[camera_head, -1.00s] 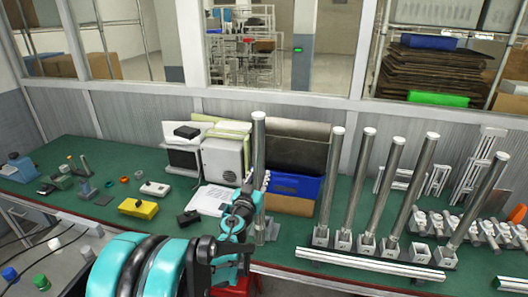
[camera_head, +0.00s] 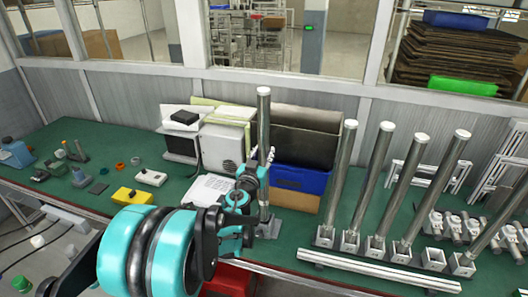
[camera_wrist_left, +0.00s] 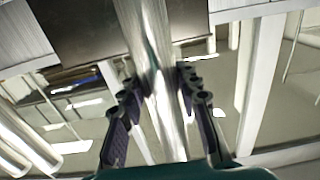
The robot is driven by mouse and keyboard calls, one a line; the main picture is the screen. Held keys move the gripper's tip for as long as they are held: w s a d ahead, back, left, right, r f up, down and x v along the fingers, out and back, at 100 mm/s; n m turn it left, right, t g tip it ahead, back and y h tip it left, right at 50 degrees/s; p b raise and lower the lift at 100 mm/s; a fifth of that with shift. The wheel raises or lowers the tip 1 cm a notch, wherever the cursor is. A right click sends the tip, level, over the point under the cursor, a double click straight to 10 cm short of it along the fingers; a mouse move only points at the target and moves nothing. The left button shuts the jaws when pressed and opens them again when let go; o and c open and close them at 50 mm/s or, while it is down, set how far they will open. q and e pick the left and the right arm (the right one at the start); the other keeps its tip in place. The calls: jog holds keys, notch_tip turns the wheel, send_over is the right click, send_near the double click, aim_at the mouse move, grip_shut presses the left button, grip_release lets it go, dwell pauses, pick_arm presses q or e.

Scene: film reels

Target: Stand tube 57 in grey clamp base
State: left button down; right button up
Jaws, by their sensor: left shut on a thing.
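My left gripper (camera_head: 258,174) is shut on a long silver tube (camera_head: 263,125) with a white top. The tube is close to upright over the front of the green bench. The left wrist view shows the two dark fingers (camera_wrist_left: 155,100) on either side of the shiny tube (camera_wrist_left: 158,60). A grey block-like base (camera_head: 270,229) is on the bench by the tube's lower end. I cannot tell whether tube and base touch. No number is readable on the tube. My right gripper is not in view.
Several leaning tubes (camera_head: 339,180) stand in grey square bases at the right; one base (camera_head: 433,257) there is empty. A white rail (camera_head: 375,269) lies in front. A blue bin (camera_head: 302,180) and boxes stand behind. A yellow box (camera_head: 132,197) is at left.

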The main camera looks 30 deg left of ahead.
aim_at(264, 162)
pick_arm(q)
notch_tip(264, 162, down, 2)
jog(key=shift+w+f+b, duration=0.15)
jog(key=shift+f+b, duration=0.1)
jog(key=shift+b, duration=0.45)
jog(key=shift+f+b, duration=0.6)
jog(key=shift+f, duration=0.15)
jog(key=shift+f+b, duration=0.65)
dwell(0.5)
jog(key=c, duration=1.4)
grip_release()
jog(key=shift+s+r, duration=0.1)
jog(key=shift+s, duration=0.1)
jog(key=shift+o, duration=0.2)
jog(key=shift+s, duration=0.1)
jog(key=v, duration=1.1)
jog(key=shift+p, duration=0.45)
